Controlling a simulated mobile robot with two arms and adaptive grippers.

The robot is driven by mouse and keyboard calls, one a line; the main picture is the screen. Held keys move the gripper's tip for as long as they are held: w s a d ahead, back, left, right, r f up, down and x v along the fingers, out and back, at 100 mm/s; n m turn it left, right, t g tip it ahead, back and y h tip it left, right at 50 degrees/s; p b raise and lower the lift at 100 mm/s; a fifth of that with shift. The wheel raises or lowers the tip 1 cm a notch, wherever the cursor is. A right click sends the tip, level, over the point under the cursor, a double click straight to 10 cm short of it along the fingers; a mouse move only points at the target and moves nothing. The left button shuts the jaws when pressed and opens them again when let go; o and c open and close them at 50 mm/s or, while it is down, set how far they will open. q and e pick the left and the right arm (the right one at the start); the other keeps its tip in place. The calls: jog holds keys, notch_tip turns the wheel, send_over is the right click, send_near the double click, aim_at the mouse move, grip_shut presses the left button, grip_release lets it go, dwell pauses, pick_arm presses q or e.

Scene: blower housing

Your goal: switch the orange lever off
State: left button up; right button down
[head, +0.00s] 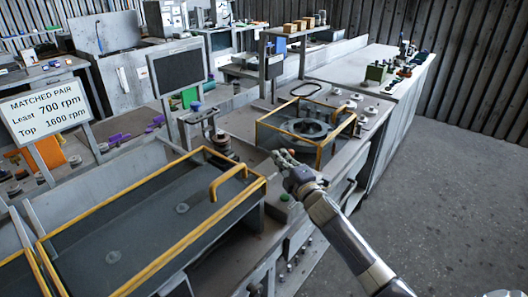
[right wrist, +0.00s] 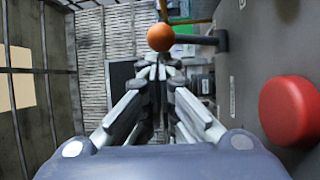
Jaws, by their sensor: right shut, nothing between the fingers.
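The orange lever shows in the right wrist view as an orange ball knob (right wrist: 160,38) on a dark rod that runs right to a grey panel. My right gripper (right wrist: 157,70) is shut and empty, its fingertips just below the knob in that picture. I cannot tell whether they touch it. The lever cannot be made out clearly there. My left gripper is not in view.
A large red button (right wrist: 290,110) sticks out of the panel at the right of the wrist view. In the head view a yellow-framed box (head: 318,140) stands beside my right gripper. A long yellow-edged cover (head: 150,225) lies at the left. Open floor (head: 445,200) is at the right.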

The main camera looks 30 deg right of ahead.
jog(key=s, duration=0.8)
jog(key=s+a+f, duration=0.1)
jog(key=s, duration=0.3)
dwell(0.6)
